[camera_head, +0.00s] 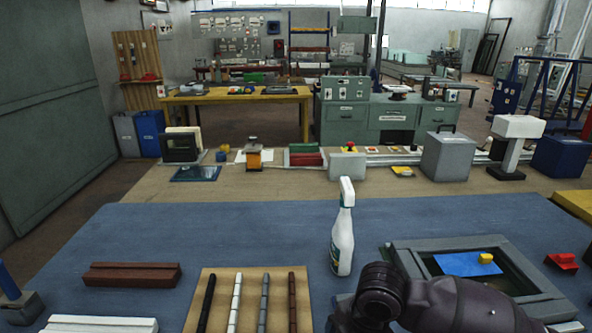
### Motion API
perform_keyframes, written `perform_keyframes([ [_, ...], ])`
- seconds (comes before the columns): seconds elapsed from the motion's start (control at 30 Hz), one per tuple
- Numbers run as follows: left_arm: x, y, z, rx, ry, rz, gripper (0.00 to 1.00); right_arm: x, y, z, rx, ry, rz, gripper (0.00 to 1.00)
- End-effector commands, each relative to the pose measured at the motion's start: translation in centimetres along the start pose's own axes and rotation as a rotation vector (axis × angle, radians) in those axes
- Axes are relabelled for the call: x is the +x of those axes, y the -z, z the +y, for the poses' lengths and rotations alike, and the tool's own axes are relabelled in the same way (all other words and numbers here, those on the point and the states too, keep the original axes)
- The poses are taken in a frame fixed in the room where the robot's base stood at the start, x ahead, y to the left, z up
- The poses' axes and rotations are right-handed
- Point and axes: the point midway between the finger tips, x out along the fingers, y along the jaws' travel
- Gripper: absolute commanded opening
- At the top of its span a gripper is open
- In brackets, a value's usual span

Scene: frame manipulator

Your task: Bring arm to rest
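My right arm (445,305), dark and rounded, comes in at the lower right. It covers the near left corner of a grey frame (455,243) lying on the blue table. No fingertips of the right gripper show; the arm's end is cut off at the bottom edge or hidden. My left arm and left gripper are out of view. A white spray bottle (343,236) with a green label stands upright just behind the arm's bent joint. A blue sheet (462,264) lies inside the frame with a small yellow block (486,258) at its right end.
A wooden board (218,288) with several thin coloured strips lies at front centre. A brown profile (130,275) and white profiles (100,324) lie on the left. A red block (562,261) sits right of the frame. The blue tabletop (230,225) is clear behind the board.

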Motion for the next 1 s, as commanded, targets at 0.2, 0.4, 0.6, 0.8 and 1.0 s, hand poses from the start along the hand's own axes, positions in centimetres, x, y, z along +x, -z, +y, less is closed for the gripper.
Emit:
perform_keyframes([
  [0.2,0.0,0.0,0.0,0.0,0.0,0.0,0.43,1.6,2.9,-2.2,0.264,-0.103,0.087,0.88],
  [0.4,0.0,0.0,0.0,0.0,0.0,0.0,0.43,2.2,3.6,-4.4,0.563,-0.186,0.142,0.88],
  [0.6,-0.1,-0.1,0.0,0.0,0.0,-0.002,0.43,2.4,2.7,-7.4,0.906,-0.256,0.166,0.88],
  [0.8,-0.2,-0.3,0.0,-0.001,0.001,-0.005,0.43,2.6,0.6,-12.0,1.282,-0.312,0.143,0.88],
  [1.0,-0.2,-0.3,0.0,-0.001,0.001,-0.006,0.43,2.6,-1.6,-17.8,1.639,-0.36,0.066,0.88],
])
